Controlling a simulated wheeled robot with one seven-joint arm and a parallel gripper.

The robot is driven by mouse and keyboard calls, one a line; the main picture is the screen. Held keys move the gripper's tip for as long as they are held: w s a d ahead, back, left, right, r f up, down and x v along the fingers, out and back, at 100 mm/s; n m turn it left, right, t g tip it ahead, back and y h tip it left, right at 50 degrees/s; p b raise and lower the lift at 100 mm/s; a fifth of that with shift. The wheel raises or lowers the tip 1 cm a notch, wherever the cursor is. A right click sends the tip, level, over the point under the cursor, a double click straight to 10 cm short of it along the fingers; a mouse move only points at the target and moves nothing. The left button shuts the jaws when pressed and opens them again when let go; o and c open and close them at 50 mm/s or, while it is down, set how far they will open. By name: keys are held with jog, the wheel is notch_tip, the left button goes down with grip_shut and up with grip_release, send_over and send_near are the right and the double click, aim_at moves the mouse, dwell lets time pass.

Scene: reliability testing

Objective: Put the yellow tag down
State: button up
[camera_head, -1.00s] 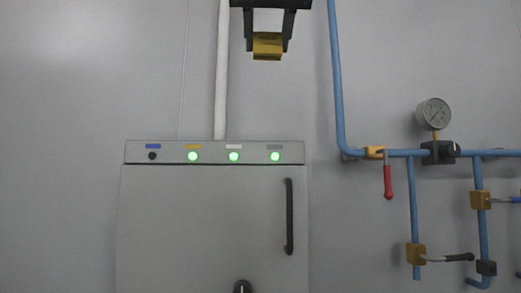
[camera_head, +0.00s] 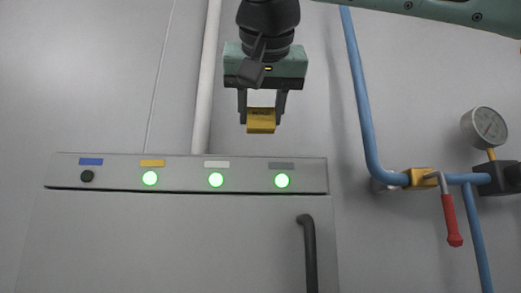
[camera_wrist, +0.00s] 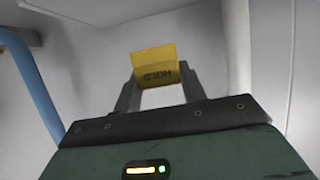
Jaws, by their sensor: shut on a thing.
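The yellow tag (camera_head: 261,120) is held between the two dark fingers of my gripper (camera_head: 262,112), above the top of the grey cabinet (camera_head: 190,245). In the wrist view the yellow tag (camera_wrist: 157,66) sits between the fingertips of my gripper (camera_wrist: 158,82), with dark lettering that looks like "HOLD", and it is bent or folded along its width. My gripper is shut on the tag. The tag appears clear of the cabinet's top and of the wall.
A white pipe (camera_head: 207,80) rises behind. At right are a blue pipe (camera_head: 359,90), red-handled valve (camera_head: 451,220) and gauge (camera_head: 485,127).

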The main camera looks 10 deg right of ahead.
aim_at(261, 131)
jog(key=shift+f, duration=2.5)
jog(key=shift+f, duration=0.15)
jog(key=o, duration=1)
jog(key=shift+c, duration=0.2)
jog(key=shift+r, duration=0.25)
jog(key=b+v, duration=0.2)
jog(key=v, duration=1)
jog(key=shift+s+f, duration=0.1)
